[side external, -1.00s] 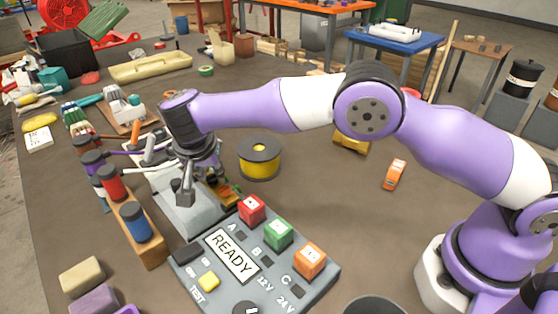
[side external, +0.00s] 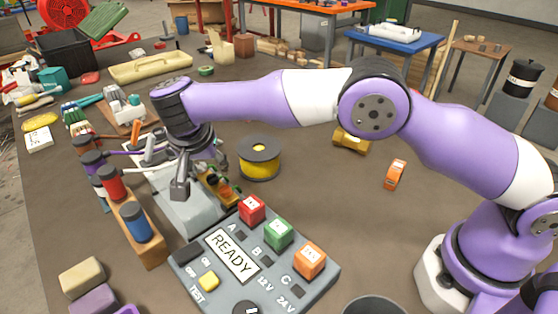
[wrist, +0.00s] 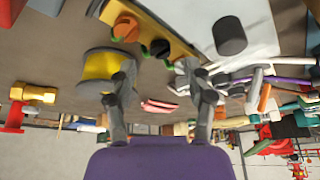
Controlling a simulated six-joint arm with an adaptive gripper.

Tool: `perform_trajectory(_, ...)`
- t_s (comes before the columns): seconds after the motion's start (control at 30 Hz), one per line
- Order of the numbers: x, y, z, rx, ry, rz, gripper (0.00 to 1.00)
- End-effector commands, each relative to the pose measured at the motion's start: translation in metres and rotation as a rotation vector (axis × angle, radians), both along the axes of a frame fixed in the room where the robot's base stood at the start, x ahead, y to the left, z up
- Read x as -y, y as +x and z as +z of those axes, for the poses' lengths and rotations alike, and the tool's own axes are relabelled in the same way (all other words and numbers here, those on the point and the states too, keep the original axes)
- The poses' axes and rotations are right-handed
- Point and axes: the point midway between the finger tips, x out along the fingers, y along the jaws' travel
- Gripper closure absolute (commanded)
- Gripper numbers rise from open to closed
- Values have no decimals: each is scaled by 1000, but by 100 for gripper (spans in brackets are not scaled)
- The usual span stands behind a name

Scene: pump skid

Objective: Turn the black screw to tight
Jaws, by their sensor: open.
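In the wrist view a small round black part (wrist: 160,48), which looks like the black screw, is on a yellow strip (wrist: 170,22) beside an orange round part (wrist: 126,28). The strip shows partly in the side external view (side external: 222,186); I cannot make out the screw clearly there. My gripper (wrist: 158,70) is open and empty, with its two fingers spread apart. The black part shows between the fingertips and a little beyond them. In the side external view my gripper (side external: 200,178) hangs above the grey block (side external: 196,214) beside the strip.
A yellow spool (side external: 259,160) stands right of the strip. A READY panel (side external: 232,253) lies in front. A wooden rack (side external: 150,250) with coloured cylinders is at left. A dark cylinder (wrist: 229,36) shows in the wrist view. The table right of the spool is mostly clear.

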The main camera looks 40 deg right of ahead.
Motion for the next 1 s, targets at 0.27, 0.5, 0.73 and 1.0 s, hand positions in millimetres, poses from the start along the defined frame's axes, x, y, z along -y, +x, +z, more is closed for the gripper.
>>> perform_trajectory(0.27, -14, -14, 23, -2, -2, 6, 41)
perform_trajectory(0.5, -44, -46, 22, -1, -1, 7, 41)
perform_trajectory(0.73, -76, -81, 22, 0, 0, 4, 41)
perform_trajectory(1.0, -88, -94, 22, 1, -1, 0, 41)
